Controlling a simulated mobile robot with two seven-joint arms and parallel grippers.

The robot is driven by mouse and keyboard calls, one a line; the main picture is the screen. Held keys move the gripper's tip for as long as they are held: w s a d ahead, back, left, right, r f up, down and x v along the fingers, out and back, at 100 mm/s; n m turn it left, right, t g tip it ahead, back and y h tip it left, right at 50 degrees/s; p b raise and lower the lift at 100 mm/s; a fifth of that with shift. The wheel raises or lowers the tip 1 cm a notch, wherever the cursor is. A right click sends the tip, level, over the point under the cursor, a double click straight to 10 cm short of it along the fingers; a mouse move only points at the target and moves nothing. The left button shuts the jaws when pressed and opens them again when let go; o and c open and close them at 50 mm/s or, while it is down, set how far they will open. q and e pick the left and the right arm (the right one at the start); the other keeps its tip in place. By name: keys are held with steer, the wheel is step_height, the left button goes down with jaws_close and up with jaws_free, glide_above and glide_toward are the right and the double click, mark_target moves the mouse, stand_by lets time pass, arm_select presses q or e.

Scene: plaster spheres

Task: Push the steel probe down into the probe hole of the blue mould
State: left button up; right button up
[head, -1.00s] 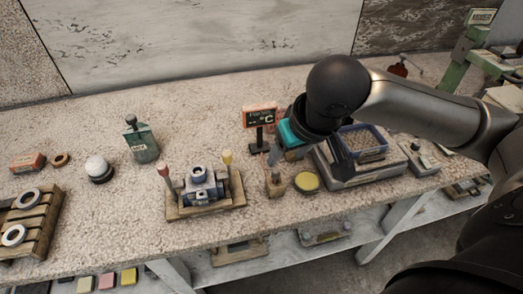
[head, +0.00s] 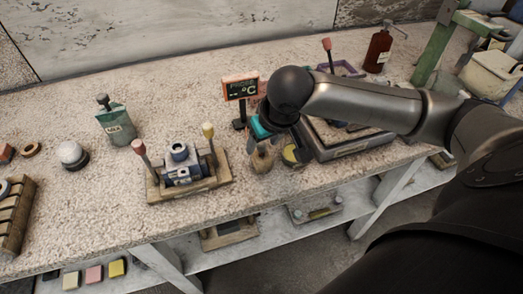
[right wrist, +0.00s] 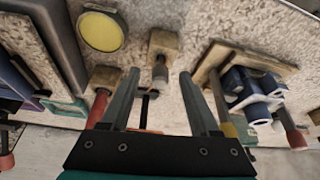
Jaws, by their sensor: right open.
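The blue mould (head: 184,174) sits on a wooden base (head: 212,186) between a red-topped and a yellow-topped post; it also shows at the right of the right wrist view (right wrist: 250,92). Its probe hole cannot be made out. A slim grey and dark rod, apparently the steel probe (right wrist: 160,70), stands in a small wooden block (right wrist: 164,43). My right gripper (right wrist: 160,75) is open, its two fingers apart on either side of the rod, with nothing visibly gripped. In the head view the arm partly hides this spot. My left gripper is not in view.
A °C display (head: 240,88) stands behind the wooden block. Bench between mould and block is clear.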

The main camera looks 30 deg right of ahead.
steer(key=shift+x, duration=1.1)
jaws_close()
